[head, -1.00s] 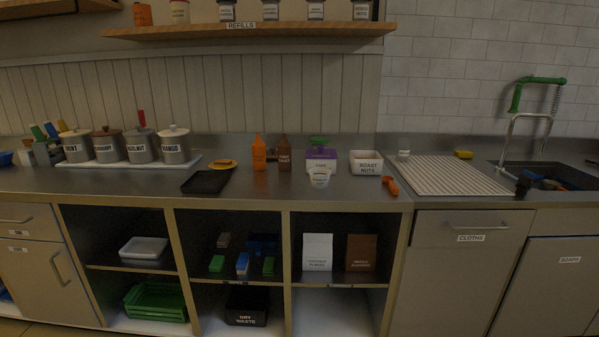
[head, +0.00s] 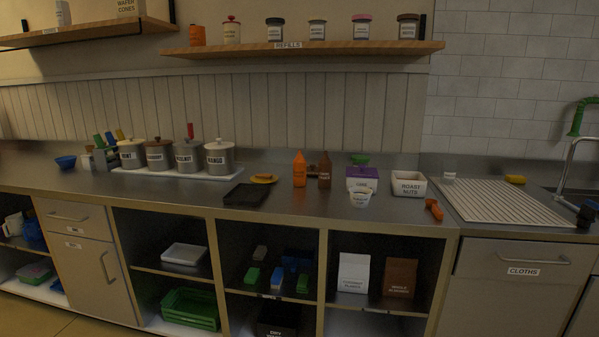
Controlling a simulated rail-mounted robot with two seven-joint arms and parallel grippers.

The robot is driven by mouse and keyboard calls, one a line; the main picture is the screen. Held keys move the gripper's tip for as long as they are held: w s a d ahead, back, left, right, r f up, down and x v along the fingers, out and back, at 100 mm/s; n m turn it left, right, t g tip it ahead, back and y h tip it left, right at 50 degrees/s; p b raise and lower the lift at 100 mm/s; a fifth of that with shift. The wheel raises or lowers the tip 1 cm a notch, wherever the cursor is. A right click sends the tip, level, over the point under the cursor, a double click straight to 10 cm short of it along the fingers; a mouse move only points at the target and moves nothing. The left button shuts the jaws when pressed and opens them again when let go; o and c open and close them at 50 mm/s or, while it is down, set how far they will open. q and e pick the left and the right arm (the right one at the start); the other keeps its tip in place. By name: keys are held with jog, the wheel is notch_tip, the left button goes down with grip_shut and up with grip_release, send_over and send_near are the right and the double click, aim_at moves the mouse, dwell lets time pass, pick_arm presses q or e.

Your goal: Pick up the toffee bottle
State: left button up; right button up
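Two squeeze bottles stand upright side by side near the back of the steel counter in the head view. One is an orange bottle (head: 299,170), the other a dark brown bottle (head: 324,171) to its right. Their labels are too small to read, so I cannot tell for sure which is the toffee bottle. Neither of my grippers is in view, and nothing touches the bottles.
Left of the bottles are a black tray (head: 246,195), a yellow item on a dish (head: 264,178) and lidded wells (head: 219,158). The counter front is mostly clear.

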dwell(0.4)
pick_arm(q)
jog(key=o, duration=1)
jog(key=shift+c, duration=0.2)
